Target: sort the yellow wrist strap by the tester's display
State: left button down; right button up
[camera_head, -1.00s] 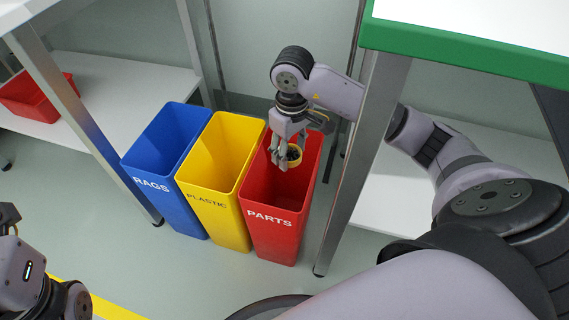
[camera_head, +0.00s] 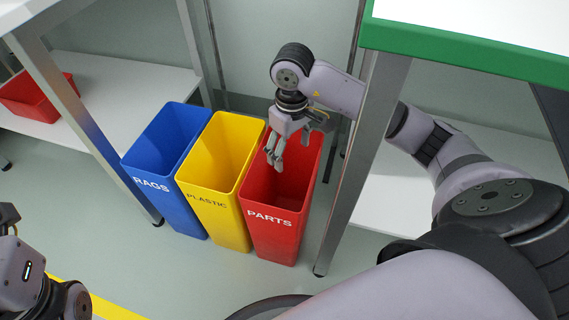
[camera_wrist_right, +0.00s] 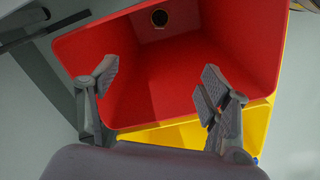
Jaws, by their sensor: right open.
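My right gripper (camera_head: 275,160) is open and empty, pointing down over the mouth of the red PARTS bin (camera_head: 270,232). In the right wrist view its two fingers (camera_wrist_right: 160,88) are spread apart above the red bin's inside (camera_wrist_right: 170,75). A small round dark thing with a thin yellowish rim, which looks like the yellow wrist strap (camera_wrist_right: 161,18), shows inside the red bin, near the top of that view. The head view does not show the strap; the bin's walls and the gripper hide the inside. The tester and its display are not in view.
The yellow PLASTIC bin (camera_head: 213,215) and the blue RAGS bin (camera_head: 165,190) stand in a row left of the red bin. A metal table leg (camera_head: 358,170) stands close to its right. A red tray (camera_head: 40,97) lies on a low shelf at left.

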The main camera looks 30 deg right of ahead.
notch_tip(320, 180, up, 12)
jog(key=shift+f, duration=0.25)
dwell(0.5)
